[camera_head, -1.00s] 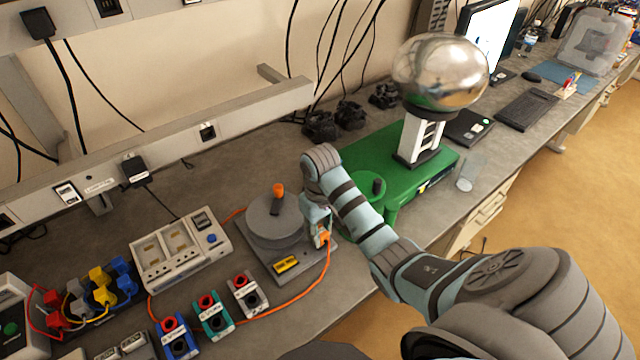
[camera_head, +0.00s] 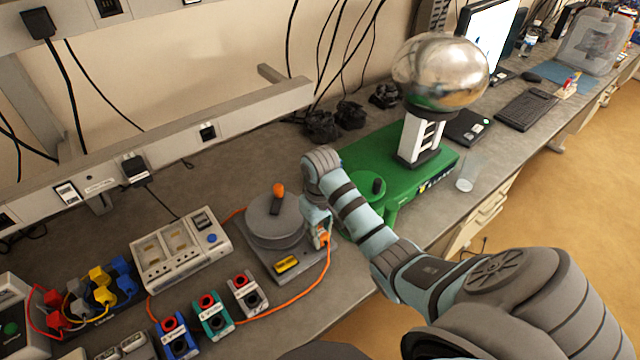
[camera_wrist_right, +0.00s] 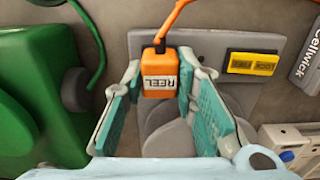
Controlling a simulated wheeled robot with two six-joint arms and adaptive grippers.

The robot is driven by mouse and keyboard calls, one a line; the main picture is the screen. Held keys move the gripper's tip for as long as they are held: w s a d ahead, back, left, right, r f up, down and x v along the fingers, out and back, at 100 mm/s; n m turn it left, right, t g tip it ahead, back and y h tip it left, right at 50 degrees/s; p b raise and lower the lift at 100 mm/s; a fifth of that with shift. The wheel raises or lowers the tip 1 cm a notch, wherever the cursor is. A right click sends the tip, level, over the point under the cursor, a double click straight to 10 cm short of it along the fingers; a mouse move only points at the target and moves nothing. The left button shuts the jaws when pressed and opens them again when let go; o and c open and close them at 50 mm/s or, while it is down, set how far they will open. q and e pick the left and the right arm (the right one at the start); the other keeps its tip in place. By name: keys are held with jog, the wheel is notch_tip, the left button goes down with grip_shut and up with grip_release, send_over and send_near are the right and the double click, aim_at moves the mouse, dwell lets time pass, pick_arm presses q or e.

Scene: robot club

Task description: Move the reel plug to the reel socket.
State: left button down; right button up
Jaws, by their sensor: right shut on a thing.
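The reel plug (camera_wrist_right: 159,75) is an orange block marked REEL with a dark cord end, seen in the right wrist view. My right gripper (camera_wrist_right: 159,84) is shut on it, one teal finger on each side. In the head view the plug (camera_head: 324,239) shows small below my right gripper (camera_head: 320,228), at the right edge of the cable reel's grey base (camera_head: 287,266). I cannot tell whether the plug touches the base. Three socket blocks stand in front: blue (camera_head: 180,345), teal (camera_head: 214,321) and grey (camera_head: 247,299). Their labels are too small to read. My left gripper is not in view.
The grey reel drum (camera_head: 272,226) stands beside my right gripper. A green machine with a silver dome (camera_head: 440,72) stands behind my right arm. An orange cord (camera_head: 300,302) loops along the bench front. A beige meter box (camera_head: 180,252) is at the left.

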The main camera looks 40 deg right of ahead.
jog(key=shift+s+f, duration=0.1)
jog(key=o, duration=1.2)
jog(key=shift+c, duration=0.2)
